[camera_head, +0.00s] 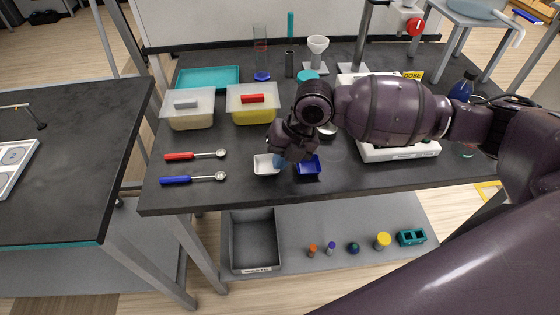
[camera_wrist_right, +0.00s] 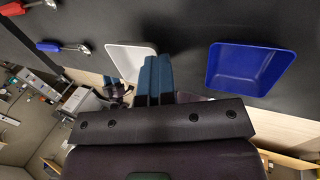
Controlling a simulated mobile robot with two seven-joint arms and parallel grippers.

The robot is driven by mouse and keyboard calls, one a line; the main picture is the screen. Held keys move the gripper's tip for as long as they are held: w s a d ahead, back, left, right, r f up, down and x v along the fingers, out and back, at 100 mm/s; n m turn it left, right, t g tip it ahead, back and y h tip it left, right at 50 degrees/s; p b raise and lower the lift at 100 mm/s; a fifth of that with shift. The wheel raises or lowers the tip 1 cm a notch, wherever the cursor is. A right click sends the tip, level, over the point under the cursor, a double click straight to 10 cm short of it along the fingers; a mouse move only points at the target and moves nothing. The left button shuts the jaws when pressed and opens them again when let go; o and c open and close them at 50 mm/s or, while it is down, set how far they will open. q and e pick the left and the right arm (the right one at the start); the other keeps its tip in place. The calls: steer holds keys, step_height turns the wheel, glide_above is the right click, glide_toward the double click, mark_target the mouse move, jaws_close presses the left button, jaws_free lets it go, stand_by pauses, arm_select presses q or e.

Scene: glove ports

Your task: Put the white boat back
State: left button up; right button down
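The white boat (camera_head: 265,165) is a small open dish near the front of the dark bench, left of the blue boat (camera_head: 307,167). My right gripper (camera_head: 280,160) is at its right edge, with blue-teal fingers pointing down. In the wrist view the fingers (camera_wrist_right: 157,73) are close together and overlap the right wall of the white boat (camera_wrist_right: 126,60); they look shut on that wall. The fingers hide part of it. Whether the boat touches the bench is hard to tell. The blue boat (camera_wrist_right: 250,68) stands apart to the right, empty. My left gripper is not in view.
Red (camera_head: 180,156) and blue (camera_head: 176,180) handled spoons lie to the left. Two lidded tubs (camera_head: 190,119) (camera_head: 253,115) and a teal tray (camera_head: 208,77) stand behind. A white device (camera_head: 400,151) is at the right. A grey bin (camera_head: 255,245) and several small items are on the lower shelf.

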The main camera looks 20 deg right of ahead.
steer(key=shift+f, duration=0.55)
steer(key=c, duration=1.9)
jaws_free()
steer(key=shift+f, duration=0.15)
steer(key=shift+o, duration=0.9)
steer(key=shift+r, duration=0.25)
steer(key=p+v, duration=0.1)
steer(key=v, duration=1.1)
steer(key=shift+s+f, duration=0.1)
steer(key=shift+f, duration=0.05)
